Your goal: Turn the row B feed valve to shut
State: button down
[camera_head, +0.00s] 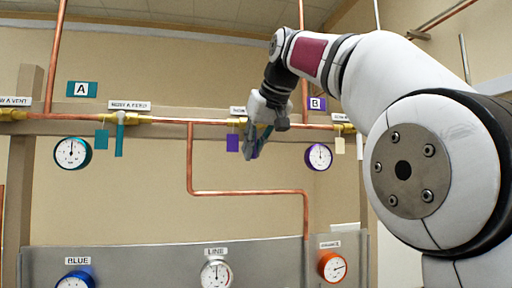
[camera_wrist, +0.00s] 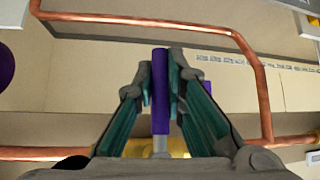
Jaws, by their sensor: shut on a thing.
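The row B feed valve has a purple lever (camera_wrist: 160,90), seen in the wrist view between the two fingers of my gripper (camera_wrist: 161,75). The fingers are closed on its sides. The lever stands across the line of the copper pipe, and part of the brass valve body (camera_wrist: 180,146) shows behind my gripper. In the head view my gripper (camera_head: 254,146) is at the pipe, just right of a purple tag (camera_head: 233,142). There it hides most of the lever and valve, and the label above is partly covered.
A teal lever (camera_head: 120,138) hangs from the row A feed valve at left. A purple gauge (camera_head: 318,156) and the B sign (camera_head: 317,104) are right of my gripper. A bent copper pipe (camera_head: 250,192) runs below. A lower panel (camera_head: 130,260) carries several gauges.

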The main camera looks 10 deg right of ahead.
jog(key=shift+a, duration=0.1)
dwell(0.3)
jog(key=c, duration=1.6)
grip_release()
jog(key=shift+c, duration=0.2)
jog(key=v, duration=0.7)
jog(key=shift+s, duration=0.2)
jog(key=shift+r, duration=0.1)
jog(key=s+d+f+g+b, duration=0.1)
jog(key=s+f, duration=0.5)
jog(key=f, duration=0.9)
jog(key=s+d+f+m+g+h+b, duration=0.1)
jog(key=s+f+b, duration=0.2)
jog(key=s+f, duration=0.4)
jog(key=s+d+f+m+g+b, duration=0.1)
jog(key=s+f+b, duration=0.2)
jog(key=f, duration=2.2)
jog(key=s, duration=0.4)
jog(key=shift+d+h, duration=0.2)
jog(key=shift+h, duration=0.2)
